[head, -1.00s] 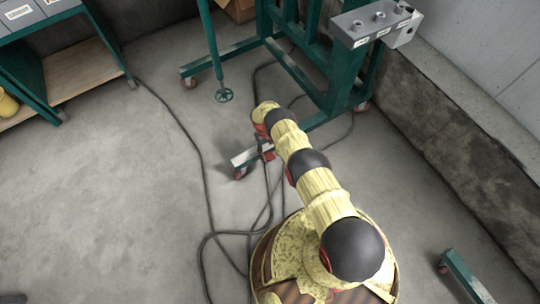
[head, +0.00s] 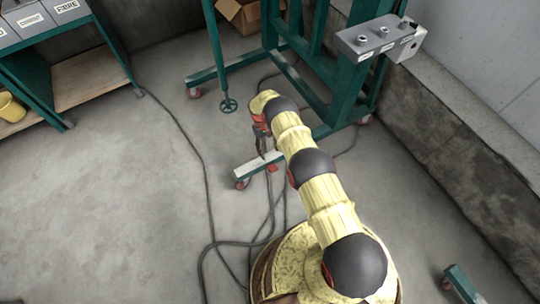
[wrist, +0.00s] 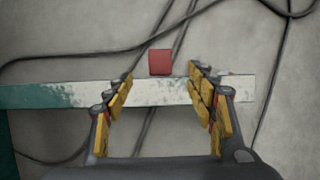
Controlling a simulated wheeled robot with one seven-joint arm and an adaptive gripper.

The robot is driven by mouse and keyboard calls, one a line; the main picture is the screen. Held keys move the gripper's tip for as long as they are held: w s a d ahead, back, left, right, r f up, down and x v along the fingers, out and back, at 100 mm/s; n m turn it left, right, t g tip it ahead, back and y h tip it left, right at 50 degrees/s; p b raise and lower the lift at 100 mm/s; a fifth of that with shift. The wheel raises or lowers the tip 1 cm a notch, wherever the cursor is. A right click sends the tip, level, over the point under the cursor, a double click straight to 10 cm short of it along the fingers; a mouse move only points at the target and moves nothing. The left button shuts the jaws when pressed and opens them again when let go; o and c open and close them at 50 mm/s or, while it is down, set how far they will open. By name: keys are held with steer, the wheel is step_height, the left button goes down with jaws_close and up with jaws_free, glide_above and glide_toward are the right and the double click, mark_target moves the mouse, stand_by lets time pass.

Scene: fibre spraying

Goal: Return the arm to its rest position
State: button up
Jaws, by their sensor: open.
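My arm, yellow with dark joints, reaches up the middle of the head view. My gripper (head: 262,142) hangs at its far end, above a worn white-and-green foot beam (head: 258,164) of the green stand. In the wrist view my gripper (wrist: 163,103) is open, its yellow-padded fingers wide apart. Nothing is between the fingertips. The foot beam (wrist: 165,91) crosses behind the fingers, and a small red block (wrist: 160,62) shows at its far edge. I cannot tell how far the fingers are from the beam.
The green stand (head: 362,70) carries a grey control box (head: 368,38). Cables (head: 205,180) run over the floor. A shelf with grey bins (head: 30,20) stands upper left; a concrete ledge (head: 460,130) is right.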

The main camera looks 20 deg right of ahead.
steer(key=shift+r, duration=0.1)
stand_by(0.5)
steer(key=s+g, duration=0.1)
steer(key=s, duration=0.6)
steer(key=s+r+m+t+y+p, duration=0.1)
steer(key=s+r, duration=0.3)
steer(key=r, duration=1.9)
steer(key=s+r+m+t+p, duration=0.1)
steer(key=s+r+t+p, duration=0.15)
steer(key=r, duration=2.05)
steer(key=s+r+t+p, duration=0.1)
steer(key=s+r+t, duration=0.1)
steer(key=s+r, duration=0.5)
steer(key=s+d+r+t+p, duration=0.1)
steer(key=s+r+t, duration=0.2)
steer(key=s+r, duration=0.5)
steer(key=s+r+m+t+p, duration=0.1)
steer(key=s+r, duration=0.7)
steer(key=r, duration=0.8)
steer(key=shift+d+r+t+p, duration=0.15)
steer(key=shift+r+t+p, duration=0.15)
steer(key=shift+t, duration=0.45)
